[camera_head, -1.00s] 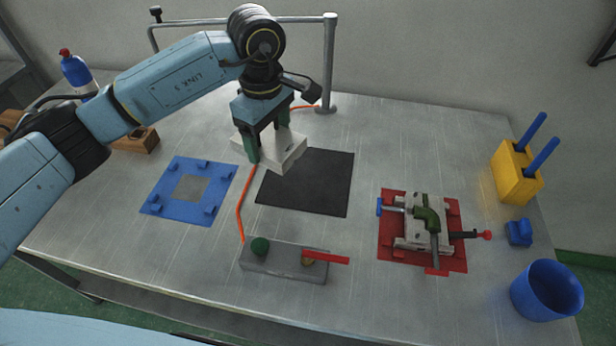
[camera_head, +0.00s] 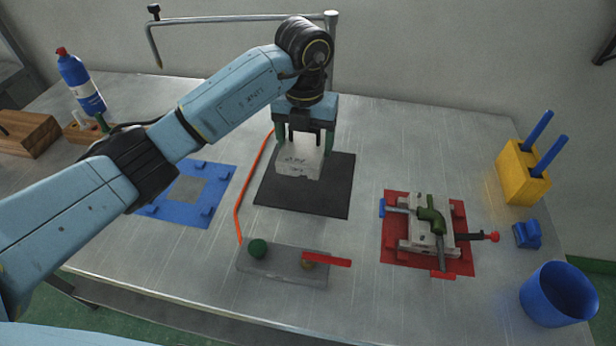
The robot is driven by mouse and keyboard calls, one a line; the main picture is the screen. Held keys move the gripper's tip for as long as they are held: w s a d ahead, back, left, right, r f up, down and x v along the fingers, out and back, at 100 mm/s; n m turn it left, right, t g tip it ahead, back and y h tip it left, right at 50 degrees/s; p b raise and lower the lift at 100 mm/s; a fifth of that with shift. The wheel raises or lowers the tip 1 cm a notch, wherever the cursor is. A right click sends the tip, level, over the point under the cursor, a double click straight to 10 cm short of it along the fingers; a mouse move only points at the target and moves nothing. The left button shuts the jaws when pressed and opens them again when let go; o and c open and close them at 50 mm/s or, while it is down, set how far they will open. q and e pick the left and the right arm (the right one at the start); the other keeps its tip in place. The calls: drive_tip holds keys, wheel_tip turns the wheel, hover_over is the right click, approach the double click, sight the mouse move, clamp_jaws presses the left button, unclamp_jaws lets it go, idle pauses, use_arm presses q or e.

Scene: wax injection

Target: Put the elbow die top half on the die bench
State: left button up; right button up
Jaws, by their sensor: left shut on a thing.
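My left gripper (camera_head: 305,142) is shut on a pale grey block, the elbow die top half (camera_head: 300,162). The block is over the left part of a black mat (camera_head: 325,197), which looks like the die bench. I cannot tell whether the block touches the mat or is held just above it. The gripper fingers show at the block's two sides. My right gripper is not in view.
A red fixture (camera_head: 392,252) with a clamped die and green elbow stands at right. A blue frame (camera_head: 190,215) lies at left. A grey plate (camera_head: 290,267) with a green knob and red handle is in front. A blue cup (camera_head: 556,294) and yellow holder (camera_head: 518,172) stand far right. An orange hose (camera_head: 239,205) runs beside the mat.

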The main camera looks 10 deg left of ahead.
use_arm(q)
hover_over(306, 186)
wheel_tip(306, 186, down, 5)
drive_tip(key=shift+f, duration=0.9)
drive_tip(key=shift+f+b, duration=0.3)
drive_tip(key=shift+f, duration=1.25)
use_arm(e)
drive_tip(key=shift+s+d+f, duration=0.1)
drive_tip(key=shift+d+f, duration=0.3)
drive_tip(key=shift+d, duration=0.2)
use_arm(q)
drive_tip(key=o, duration=1.7)
drive_tip(key=shift+f, duration=0.2)
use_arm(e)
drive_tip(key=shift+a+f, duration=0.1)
